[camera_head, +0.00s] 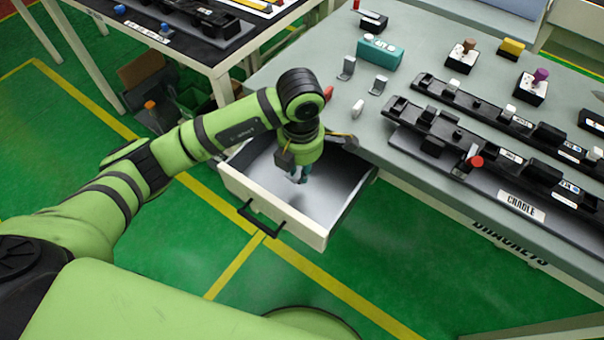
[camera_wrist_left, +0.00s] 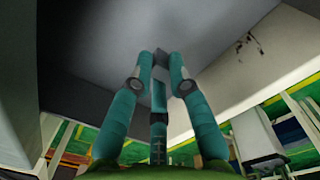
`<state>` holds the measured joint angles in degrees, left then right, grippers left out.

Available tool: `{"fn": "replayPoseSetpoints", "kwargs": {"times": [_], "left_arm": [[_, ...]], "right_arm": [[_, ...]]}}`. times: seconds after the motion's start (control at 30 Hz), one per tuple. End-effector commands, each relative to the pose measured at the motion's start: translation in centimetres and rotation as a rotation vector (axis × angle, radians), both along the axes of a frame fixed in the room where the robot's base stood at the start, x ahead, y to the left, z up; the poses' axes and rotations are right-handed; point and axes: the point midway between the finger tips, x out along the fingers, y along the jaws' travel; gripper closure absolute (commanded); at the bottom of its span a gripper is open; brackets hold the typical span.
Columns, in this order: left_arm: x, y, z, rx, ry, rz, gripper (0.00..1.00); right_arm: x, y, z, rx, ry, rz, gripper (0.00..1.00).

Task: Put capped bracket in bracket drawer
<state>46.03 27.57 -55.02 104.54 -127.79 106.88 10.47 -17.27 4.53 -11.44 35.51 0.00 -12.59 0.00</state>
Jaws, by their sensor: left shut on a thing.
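The open bracket drawer (camera_head: 316,233) sticks out from the grey table's left end, its floor grey and bare where I see it. My left gripper (camera_head: 299,176) reaches down into the drawer opening, fingers pointing at its floor. In the left wrist view its teal fingers (camera_wrist_left: 160,72) close around a small grey piece (camera_wrist_left: 161,58), apparently the capped bracket. It is mostly hidden by the fingers, and I cannot make out its cap. I cannot tell whether it touches the drawer floor. The drawer wall (camera_wrist_left: 255,50) also shows there. My right gripper is not in view.
Two small grey brackets (camera_head: 347,68) (camera_head: 379,85) and a white piece (camera_head: 358,106) stand on the table near the drawer. A teal block (camera_head: 380,52) is behind them. Long black rail fixtures (camera_head: 490,165) and a cradle label (camera_head: 521,206) lie to the right.

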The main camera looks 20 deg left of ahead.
Motion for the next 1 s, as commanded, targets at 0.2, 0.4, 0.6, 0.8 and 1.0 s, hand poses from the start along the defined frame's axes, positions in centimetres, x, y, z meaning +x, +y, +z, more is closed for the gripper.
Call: {"fn": "replayPoseSetpoints", "kwargs": {"times": [0.2,0.4,0.6,0.8,1.0], "left_arm": [[-0.1,0.0,-2.3,-0.001,0.004,0.0,1.0],[0.0,0.0,-3.9,-0.001,-0.002,-0.002,1.0],[0.0,0.0,-4.0,-0.001,-0.002,-0.003,1.0],[0.0,0.0,-4.2,-0.001,-0.001,-0.002,0.58],[0.0,0.0,-4.2,-0.001,-0.001,-0.002,0.58]], "right_arm": [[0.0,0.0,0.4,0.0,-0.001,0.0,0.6],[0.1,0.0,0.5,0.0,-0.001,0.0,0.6],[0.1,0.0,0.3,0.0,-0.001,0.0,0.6],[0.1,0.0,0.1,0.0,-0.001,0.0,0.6],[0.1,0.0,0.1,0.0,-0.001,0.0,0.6]]}}
